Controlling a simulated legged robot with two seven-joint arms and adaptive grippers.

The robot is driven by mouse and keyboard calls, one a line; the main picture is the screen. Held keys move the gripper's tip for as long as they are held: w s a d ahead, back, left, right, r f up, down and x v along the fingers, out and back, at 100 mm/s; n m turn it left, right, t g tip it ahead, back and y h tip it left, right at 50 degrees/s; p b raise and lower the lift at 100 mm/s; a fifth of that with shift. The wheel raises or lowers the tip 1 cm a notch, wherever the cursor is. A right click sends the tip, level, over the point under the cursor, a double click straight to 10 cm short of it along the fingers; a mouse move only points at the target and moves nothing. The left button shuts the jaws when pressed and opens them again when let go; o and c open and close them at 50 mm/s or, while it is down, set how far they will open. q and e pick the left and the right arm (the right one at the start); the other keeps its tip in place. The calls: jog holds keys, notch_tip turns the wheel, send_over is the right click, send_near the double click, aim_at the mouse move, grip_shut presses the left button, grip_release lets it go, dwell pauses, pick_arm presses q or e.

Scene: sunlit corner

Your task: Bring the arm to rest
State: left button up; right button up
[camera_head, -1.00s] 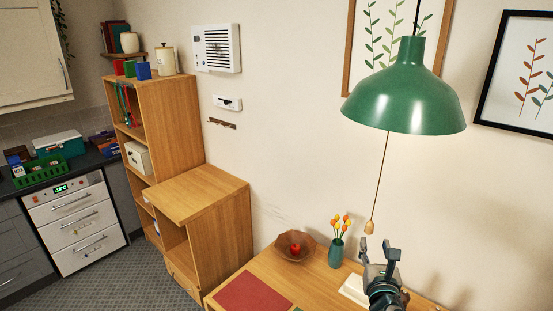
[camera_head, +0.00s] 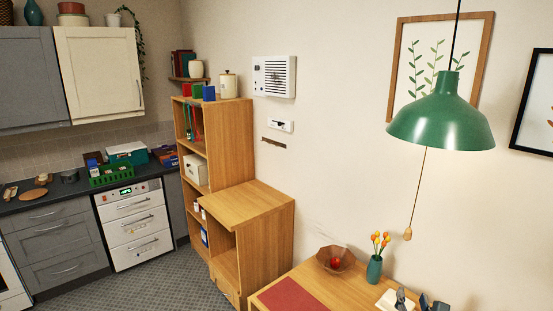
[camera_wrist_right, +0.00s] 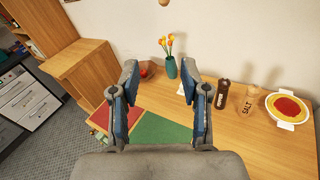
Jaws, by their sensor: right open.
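My right gripper (camera_wrist_right: 158,95) is open and empty in the wrist view, its two fingers spread apart over the wooden table (camera_wrist_right: 235,140). The vase with orange flowers also shows beyond the fingers in the wrist view (camera_wrist_right: 171,68). My left gripper is not in view.
A green lamp (camera_head: 441,122) with a pull cord (camera_head: 408,234) hangs above the table. A brown bowl (camera_head: 336,260) holds a red item. Dark and wooden shakers (camera_wrist_right: 221,94) and a white dish (camera_wrist_right: 288,108) stand on the table's right. A wooden shelf (camera_head: 268,232) stands left.

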jog(key=s+a+f+m+g+y, duration=0.1)
jog(key=a+f+m+g, duration=0.2)
jog(key=f, duration=0.4)
jog(key=s+a+f+m+y, duration=0.2)
jog(key=a+f+m, duration=0.15)
jog(key=f, duration=0.45)
jog(key=s+a+f+m+g+y, duration=0.1)
jog(key=a+f+m+g, duration=0.1)
jog(key=f+m, duration=0.35)
jog(key=s+a+f+m+g+y, duration=0.2)
jog(key=s+f+m+g, duration=0.6)
jog(key=s+f+m, duration=1.25)
jog(key=s+f+n+g, duration=0.1)
jog(key=s+f+n, duration=0.1)
jog(key=f, duration=1.1)
jog(key=s+f+n, duration=0.2)
jog(key=f, duration=1.1)
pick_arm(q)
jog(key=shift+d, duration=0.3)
pick_arm(e)
jog(key=s+d+f+g, duration=0.1)
jog(key=s+d+f, duration=0.1)
jog(key=s+f, duration=1.6)
jog(key=shift+s+d+h, duration=0.2)
jog(key=shift+d+h, duration=0.1)
jog(key=shift+d, duration=0.05)
jog(key=shift+f, duration=0.15)
